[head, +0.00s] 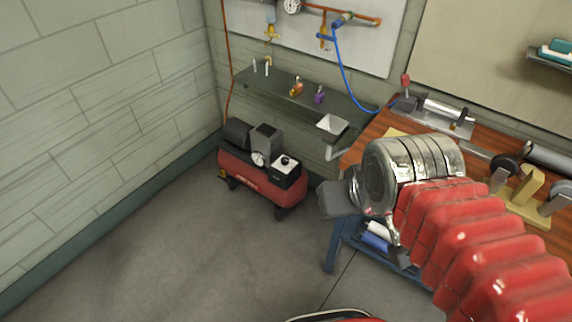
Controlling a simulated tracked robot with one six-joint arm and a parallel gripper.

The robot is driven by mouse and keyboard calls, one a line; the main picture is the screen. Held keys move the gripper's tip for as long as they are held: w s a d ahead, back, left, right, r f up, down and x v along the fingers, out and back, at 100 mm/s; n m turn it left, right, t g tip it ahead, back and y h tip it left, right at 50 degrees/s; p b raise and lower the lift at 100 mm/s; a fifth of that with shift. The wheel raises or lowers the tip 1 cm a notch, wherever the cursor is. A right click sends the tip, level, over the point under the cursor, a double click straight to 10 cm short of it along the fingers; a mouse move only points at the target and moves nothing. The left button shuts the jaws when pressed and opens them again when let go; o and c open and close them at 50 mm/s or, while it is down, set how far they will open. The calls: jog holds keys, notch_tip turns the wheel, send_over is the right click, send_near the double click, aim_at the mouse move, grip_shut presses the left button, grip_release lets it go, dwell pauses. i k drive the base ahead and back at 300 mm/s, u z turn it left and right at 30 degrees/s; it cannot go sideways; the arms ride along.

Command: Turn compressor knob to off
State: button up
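The compressor (262,180) stands on the floor by the corner of the walls, with a red tank and a dark motor block on top. A round white gauge (258,159) faces me at its middle.
A wooden workbench (385,125) with metal tools and a blue frame stands at right, beneath my arm. A dark shelf (300,105) with small bottles hangs behind the compressor. A blue hose (345,75) droops from the wall piping. The floor (190,240) in front is clear.

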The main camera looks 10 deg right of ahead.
aim_at(284, 160)
jog(key=u, duration=0.7)
jog(key=i, duration=1.95)
jog(key=z, duration=0.6)
